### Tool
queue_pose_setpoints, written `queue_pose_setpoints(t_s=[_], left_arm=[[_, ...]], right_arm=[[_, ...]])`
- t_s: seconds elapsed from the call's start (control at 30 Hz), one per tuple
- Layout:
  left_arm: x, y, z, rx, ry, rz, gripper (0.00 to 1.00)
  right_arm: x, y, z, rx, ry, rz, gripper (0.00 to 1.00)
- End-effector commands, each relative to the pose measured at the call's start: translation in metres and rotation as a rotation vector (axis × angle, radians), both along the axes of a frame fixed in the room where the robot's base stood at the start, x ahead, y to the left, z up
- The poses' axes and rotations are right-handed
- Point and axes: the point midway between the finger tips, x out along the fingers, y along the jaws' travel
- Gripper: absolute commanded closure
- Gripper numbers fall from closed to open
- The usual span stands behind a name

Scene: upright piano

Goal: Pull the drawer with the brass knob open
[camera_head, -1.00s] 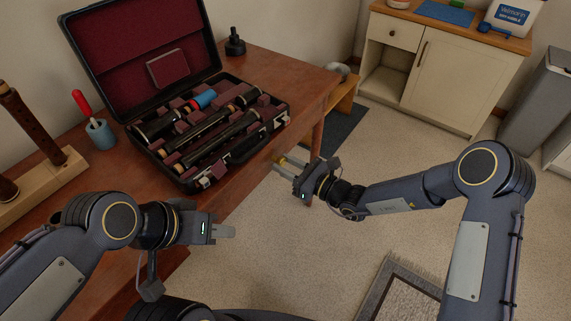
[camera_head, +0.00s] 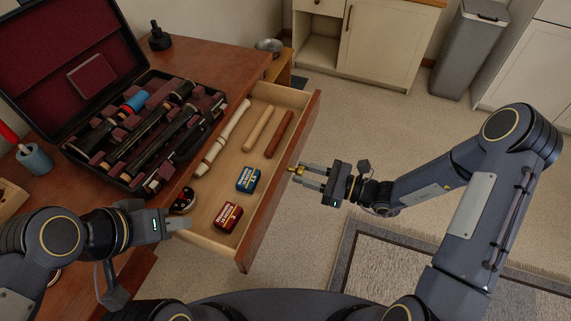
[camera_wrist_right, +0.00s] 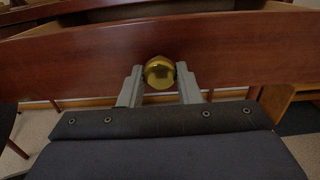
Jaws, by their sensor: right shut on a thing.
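The wooden drawer (camera_head: 277,187) stands pulled out from the desk in the head view, its inside showing. Its reddish front also fills the upper part of the right wrist view (camera_wrist_right: 70,62). The round brass knob (camera_wrist_right: 159,72) sits on that front, and shows small in the head view (camera_head: 297,170). My right gripper (camera_head: 308,175) is shut on the knob, one finger on each side of it. My left gripper (camera_head: 180,225) is by the drawer's near left corner, holding nothing that I can see; its finger gap is not clear.
Inside the drawer lie a blue box (camera_head: 248,179), a red box (camera_head: 229,216), a pale turned rod (camera_head: 224,137) and two sticks. An open instrument case (camera_head: 130,185) rests on the desk. Open floor with a rug (camera_head: 400,262) lies to the right.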

Motion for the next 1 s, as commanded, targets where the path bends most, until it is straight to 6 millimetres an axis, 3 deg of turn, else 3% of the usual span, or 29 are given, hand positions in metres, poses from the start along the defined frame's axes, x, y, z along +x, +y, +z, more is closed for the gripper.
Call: queue_pose_setpoints(t_s=[0.23, 0.67, 0.7, 0.83, 1.0], left_arm=[[0.000, 0.000, 0.003, 0.000, 0.000, 0.000, 0.64], [0.000, 0.000, 0.003, 0.000, 0.000, 0.000, 0.64], [0.000, 0.000, 0.003, 0.000, 0.000, 0.000, 0.64], [0.000, 0.000, 0.003, 0.000, 0.000, 0.000, 0.64], [0.000, 0.000, 0.003, 0.000, 0.000, 0.000, 0.64]], right_arm=[[-0.008, -0.021, -0.001, -0.002, 0.002, -0.001, 1.00], [-0.009, -0.024, -0.001, -0.002, 0.001, 0.002, 1.00], [-0.009, -0.024, -0.001, -0.002, 0.001, 0.002, 0.67], [-0.009, -0.024, -0.001, -0.002, 0.001, 0.001, 0.50], [-0.009, -0.024, -0.001, -0.001, 0.000, 0.001, 0.49]])
